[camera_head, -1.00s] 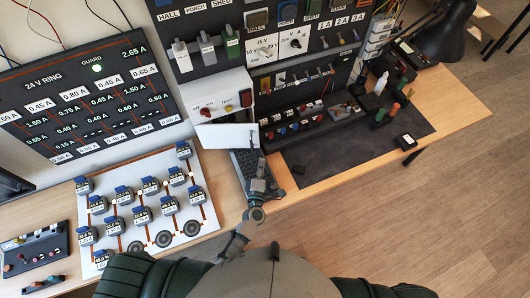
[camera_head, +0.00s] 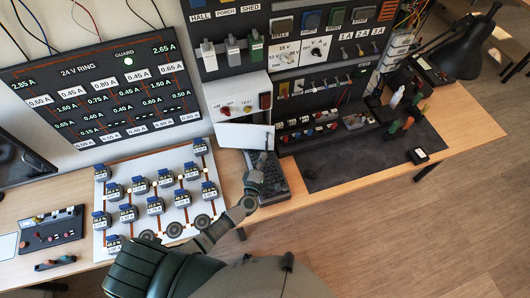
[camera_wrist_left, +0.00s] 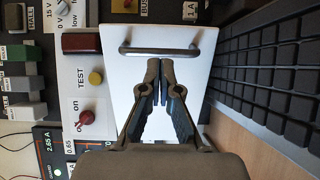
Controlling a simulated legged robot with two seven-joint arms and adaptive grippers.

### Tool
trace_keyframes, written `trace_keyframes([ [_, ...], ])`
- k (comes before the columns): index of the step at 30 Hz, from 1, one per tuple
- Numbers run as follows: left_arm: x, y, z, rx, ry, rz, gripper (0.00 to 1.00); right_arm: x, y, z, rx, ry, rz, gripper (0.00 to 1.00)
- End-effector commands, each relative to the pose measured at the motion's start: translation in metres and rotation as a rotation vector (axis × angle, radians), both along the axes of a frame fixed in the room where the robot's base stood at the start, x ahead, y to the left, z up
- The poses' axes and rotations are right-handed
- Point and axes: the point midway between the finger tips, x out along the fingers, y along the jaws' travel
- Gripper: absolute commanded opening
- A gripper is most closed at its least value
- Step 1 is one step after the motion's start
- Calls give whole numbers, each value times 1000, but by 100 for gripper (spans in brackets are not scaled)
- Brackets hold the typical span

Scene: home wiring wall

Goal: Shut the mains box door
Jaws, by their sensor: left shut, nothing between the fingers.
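The mains box (camera_head: 235,98) is a white box low on the dark panel, with a red knob, a yellow button and a dark red block on its face. Its white door (camera_head: 243,136) stands open, sticking out at the box's lower edge. In the left wrist view the door (camera_wrist_left: 203,88) fills the middle and bears a dark metal bar handle (camera_wrist_left: 173,49). My left gripper (camera_head: 262,160) is shut and empty, at the door's lower right in the head view. In the wrist view its fingertips (camera_wrist_left: 159,64) overlap the door just below the handle; contact cannot be told. My right gripper is out of view.
A white board with several meters (camera_head: 160,200) lies to the left. A dark mat (camera_head: 370,158) to the right has free room. A black lamp (camera_head: 460,50) stands at the far right.

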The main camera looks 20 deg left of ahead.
Motion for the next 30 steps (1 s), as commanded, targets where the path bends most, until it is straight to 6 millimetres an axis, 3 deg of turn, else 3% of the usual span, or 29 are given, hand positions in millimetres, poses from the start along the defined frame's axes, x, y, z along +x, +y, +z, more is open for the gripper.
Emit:
trace_keyframes([
  [3, 17, 0, 0, 2, -1, -1, 0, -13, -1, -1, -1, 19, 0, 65],
  [7, 26, -1, 0, 1, -1, -1, 0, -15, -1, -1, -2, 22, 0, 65],
  [21, 32, -1, 0, -1, -1, 13, 0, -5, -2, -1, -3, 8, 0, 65],
  [30, 84, -1, -3, -5, -4, 240, 0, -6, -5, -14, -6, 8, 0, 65],
])
